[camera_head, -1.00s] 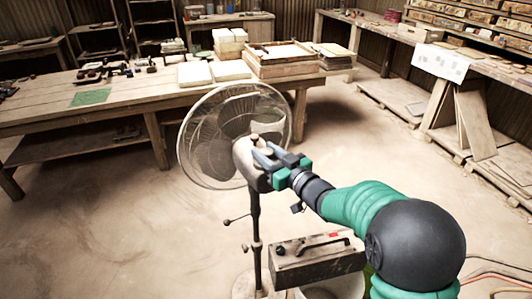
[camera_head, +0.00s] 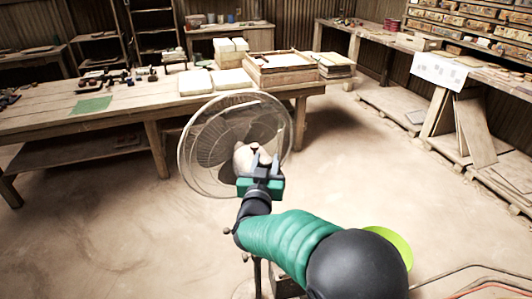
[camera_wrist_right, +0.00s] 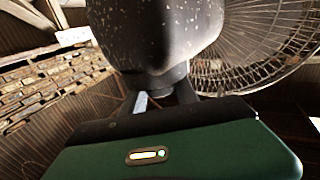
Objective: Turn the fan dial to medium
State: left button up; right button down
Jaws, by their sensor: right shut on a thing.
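The standing fan has a round wire cage (camera_head: 196,150) and a pale motor housing (camera_head: 241,156) facing me in the head view. My right gripper (camera_head: 264,160) is at the back of this housing, its fingers pointing away from me. In the right wrist view the speckled housing (camera_wrist_right: 155,35) fills the top middle. A short dark round knob (camera_wrist_right: 160,82), seemingly the fan dial, sticks out of it. My right gripper's fingers (camera_wrist_right: 163,98) are shut on this knob, one on each side. The dial's markings and setting are not visible. My left gripper is not in view.
A long wooden workbench (camera_head: 120,118) with tools, pale slabs and a wooden tray (camera_head: 281,63) stands behind the fan. A side bench with a white sheet (camera_head: 438,70) runs along the right. My right arm hides most of the fan's stand. The floor on the left is clear.

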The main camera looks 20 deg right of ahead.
jog(key=m+g+h+p, duration=0.1)
jog(key=h+p, duration=0.1)
jog(key=m+g+h+p, duration=0.1)
jog(key=m+h+p, duration=0.1)
jog(key=m+g+h+p, duration=0.1)
jog(key=g+p, duration=0.1)
jog(key=shift+w+r+m+h, duration=0.1)
jog(key=shift+r+m+h, duration=0.2)
jog(key=shift+h, duration=0.1)
jog(key=m+g+h+p, duration=0.1)
jog(key=m+g+h, duration=0.1)
jog(key=g, duration=0.1)
jog(key=shift+f, duration=0.2)
jog(key=shift+m+g+h+p, duration=0.35)
jog(key=shift+m+g+h, duration=0.55)
jog(key=shift+g, duration=0.4)
jog(key=shift+m, duration=0.3)
jog(key=c, duration=0.9)
grip_release()
